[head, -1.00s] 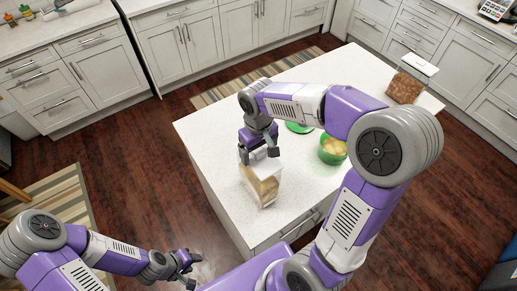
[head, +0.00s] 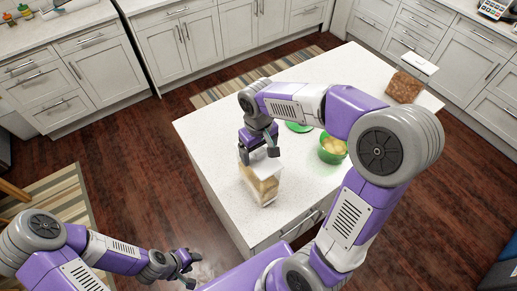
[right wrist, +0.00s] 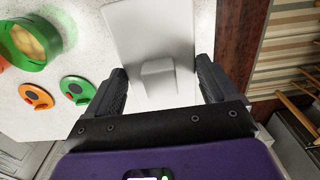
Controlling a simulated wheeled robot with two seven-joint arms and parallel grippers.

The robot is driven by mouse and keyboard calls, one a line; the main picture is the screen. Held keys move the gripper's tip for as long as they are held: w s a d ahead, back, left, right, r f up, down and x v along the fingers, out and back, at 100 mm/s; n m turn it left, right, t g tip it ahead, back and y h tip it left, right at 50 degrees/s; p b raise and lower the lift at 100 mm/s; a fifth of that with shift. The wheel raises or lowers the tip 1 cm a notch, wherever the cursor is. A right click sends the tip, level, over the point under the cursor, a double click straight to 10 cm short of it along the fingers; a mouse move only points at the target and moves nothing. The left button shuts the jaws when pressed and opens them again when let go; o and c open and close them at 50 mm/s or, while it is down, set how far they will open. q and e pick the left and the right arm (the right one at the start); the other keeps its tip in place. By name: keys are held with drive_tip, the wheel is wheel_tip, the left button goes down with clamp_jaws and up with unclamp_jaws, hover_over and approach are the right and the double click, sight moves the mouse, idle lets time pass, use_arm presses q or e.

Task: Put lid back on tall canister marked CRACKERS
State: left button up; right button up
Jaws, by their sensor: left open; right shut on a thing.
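A tall clear canister (head: 262,188) with tan contents stands near the front left corner of the island. I cannot read a label on it. A white lid (head: 268,163) is at its top, under my right gripper (head: 259,152). In the right wrist view the pale lid (right wrist: 150,28) with its raised block lies between the fingers of my right gripper (right wrist: 160,85), which is shut on it. I cannot tell whether the lid is fully seated. My left gripper (head: 190,268) is open, low at the front left, away from the canister.
A green bowl (head: 333,152) with yellow contents and a green lid (head: 298,127) are on the island behind. The wrist view also shows an orange lid (right wrist: 37,96).

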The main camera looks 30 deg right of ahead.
drive_tip(key=shift+f+b, duration=0.45)
drive_tip(key=shift+f, duration=0.25)
idle(0.7)
drive_tip(key=o, duration=0.9)
drive_tip(key=shift+c, duration=0.2)
drive_tip(key=shift+r, duration=0.1)
drive_tip(key=shift+r+p, duration=3)
drive_tip(key=shift+r, duration=0.5)
drive_tip(key=shift+f, duration=0.1)
